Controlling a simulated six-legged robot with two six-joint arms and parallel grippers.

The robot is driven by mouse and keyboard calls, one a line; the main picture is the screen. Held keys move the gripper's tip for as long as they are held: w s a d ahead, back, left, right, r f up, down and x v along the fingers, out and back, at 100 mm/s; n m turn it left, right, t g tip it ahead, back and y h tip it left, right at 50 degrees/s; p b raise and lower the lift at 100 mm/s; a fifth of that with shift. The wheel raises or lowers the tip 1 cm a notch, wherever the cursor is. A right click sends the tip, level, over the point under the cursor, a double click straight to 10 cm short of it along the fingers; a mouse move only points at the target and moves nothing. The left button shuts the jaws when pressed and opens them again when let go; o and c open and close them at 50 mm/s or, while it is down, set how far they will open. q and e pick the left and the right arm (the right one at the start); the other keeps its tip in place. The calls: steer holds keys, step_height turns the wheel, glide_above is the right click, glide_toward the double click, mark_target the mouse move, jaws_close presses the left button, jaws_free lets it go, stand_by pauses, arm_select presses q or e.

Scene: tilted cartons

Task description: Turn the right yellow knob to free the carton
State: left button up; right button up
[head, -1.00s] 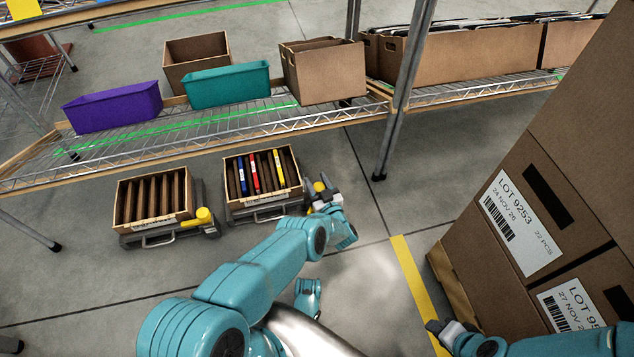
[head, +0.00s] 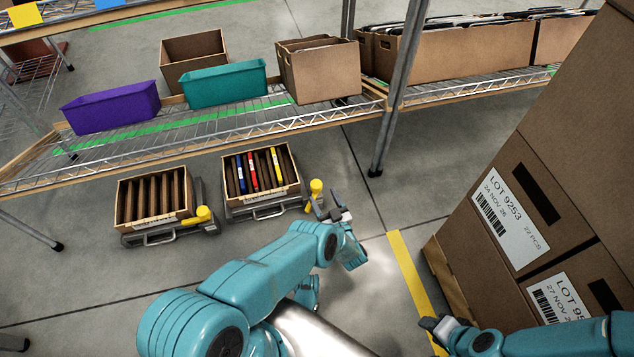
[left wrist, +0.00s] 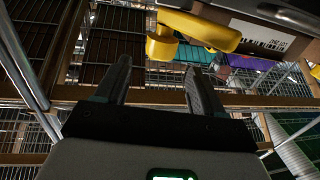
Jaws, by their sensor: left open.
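The right carton (head: 262,199), holding blue, red and yellow folders, sits tilted on a dark cradle under the shelf. Its yellow knob (head: 316,188) stands at the cradle's right side. My left gripper (head: 328,207) is open and empty, just right of the knob and apart from it. In the left wrist view, a yellow knob with a bar (left wrist: 205,28) is ahead of the open fingers (left wrist: 158,70), with nothing between them. My right gripper (head: 435,328) is low at the right; its finger gap is not clear.
The left carton (head: 152,218) has its own yellow knob (head: 203,215). A wire shelf (head: 225,127) above carries purple and teal bins and brown boxes. Stacked large cartons (head: 455,265) stand at the right. Floor between the cradle and the yellow line (head: 405,260) is clear.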

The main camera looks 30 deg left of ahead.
arm_select(q)
steer(key=v, duration=0.7)
steer(key=shift+s+d+b, duration=0.2)
steer(key=shift+d+b, duration=0.1)
steer(key=shift+b, duration=0.05)
